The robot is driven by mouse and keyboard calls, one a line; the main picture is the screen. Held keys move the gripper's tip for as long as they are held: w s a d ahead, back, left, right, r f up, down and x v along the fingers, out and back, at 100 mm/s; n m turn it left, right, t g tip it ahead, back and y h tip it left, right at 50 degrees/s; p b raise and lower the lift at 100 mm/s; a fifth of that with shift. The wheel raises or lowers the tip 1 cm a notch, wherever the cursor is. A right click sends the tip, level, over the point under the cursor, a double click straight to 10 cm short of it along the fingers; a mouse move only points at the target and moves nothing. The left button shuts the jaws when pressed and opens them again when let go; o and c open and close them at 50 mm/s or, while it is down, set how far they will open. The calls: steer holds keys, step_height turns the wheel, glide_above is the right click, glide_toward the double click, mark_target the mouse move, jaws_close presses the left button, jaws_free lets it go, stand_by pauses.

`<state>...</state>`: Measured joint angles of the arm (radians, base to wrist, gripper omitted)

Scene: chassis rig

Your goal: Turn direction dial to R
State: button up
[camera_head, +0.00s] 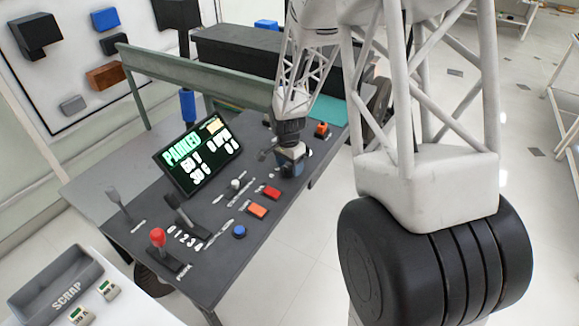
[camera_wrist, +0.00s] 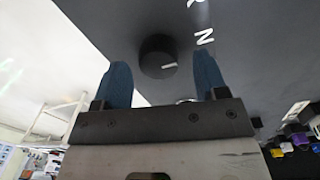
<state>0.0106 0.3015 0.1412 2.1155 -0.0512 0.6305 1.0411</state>
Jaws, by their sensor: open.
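The direction dial (camera_wrist: 158,52) is a round black knob in the wrist view, with a short white mark on the lower right of its face. The white letters R and N (camera_wrist: 203,37) are printed to its upper right; any further letter is hidden or out of view. My gripper (camera_wrist: 162,66) is open, its two blue fingers on either side of the dial in that picture. I cannot tell whether they touch it. In the head view, my gripper (camera_head: 290,164) is low over the far right part of the dark console (camera_head: 205,262) and hides the dial.
The console also carries a screen reading PARKED (camera_head: 198,155), a red-knobbed lever (camera_head: 158,238), a blue button (camera_head: 239,231), red and orange buttons (camera_head: 257,210) and an orange-topped control (camera_head: 321,129). A grey SCRAP tray (camera_head: 55,287) stands at the lower left.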

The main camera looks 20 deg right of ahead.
steer(key=shift+f, duration=0.4)
steer(key=c, duration=0.9)
steer(key=shift+n, duration=0.3)
steer(key=n, duration=0.3)
steer(key=shift+n, duration=0.4)
steer(key=n, duration=0.4)
steer(key=shift+a+n, duration=0.1)
steer(key=shift+n, duration=0.2)
